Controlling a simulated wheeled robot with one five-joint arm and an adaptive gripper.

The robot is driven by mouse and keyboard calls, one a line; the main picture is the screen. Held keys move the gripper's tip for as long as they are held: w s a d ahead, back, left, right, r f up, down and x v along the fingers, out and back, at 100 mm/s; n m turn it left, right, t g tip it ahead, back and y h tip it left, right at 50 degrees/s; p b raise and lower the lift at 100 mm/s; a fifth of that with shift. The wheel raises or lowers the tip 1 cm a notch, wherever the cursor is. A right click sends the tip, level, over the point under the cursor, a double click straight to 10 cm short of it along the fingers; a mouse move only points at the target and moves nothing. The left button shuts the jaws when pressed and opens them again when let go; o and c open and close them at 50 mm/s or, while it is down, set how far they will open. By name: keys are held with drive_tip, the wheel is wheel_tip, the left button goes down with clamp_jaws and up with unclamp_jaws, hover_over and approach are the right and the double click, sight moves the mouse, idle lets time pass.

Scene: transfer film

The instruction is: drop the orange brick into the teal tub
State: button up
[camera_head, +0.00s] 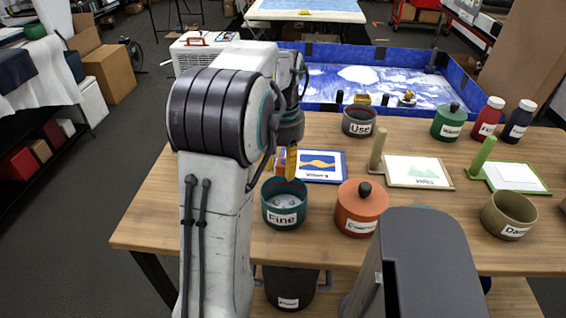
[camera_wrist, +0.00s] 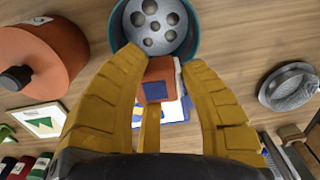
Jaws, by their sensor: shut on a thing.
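The orange brick (camera_wrist: 157,72) is between the yellow fingers of my gripper (camera_wrist: 157,72) in the wrist view; a small blue patch shows on its face. In the head view my gripper (camera_head: 286,162) hangs just beyond and above the far rim of the teal tub (camera_head: 301,212), and the brick is partly hidden by a finger. The tub is labelled "Fine", stands upright on the table and is open at the top. In the wrist view its teal rim (camera_wrist: 195,27) lies past the fingertips, around a grey disc with several holes. The brick is apart from the tub's opening there.
An orange lidded pot (camera_head: 360,212) stands right of the tub. A blue-framed picture card (camera_head: 322,167) lies behind it. Bare wood lies left of the tub.

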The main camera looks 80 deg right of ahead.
sight(283, 163)
drive_tip(key=o, duration=1)
drive_tip(key=shift+r, duration=5.95)
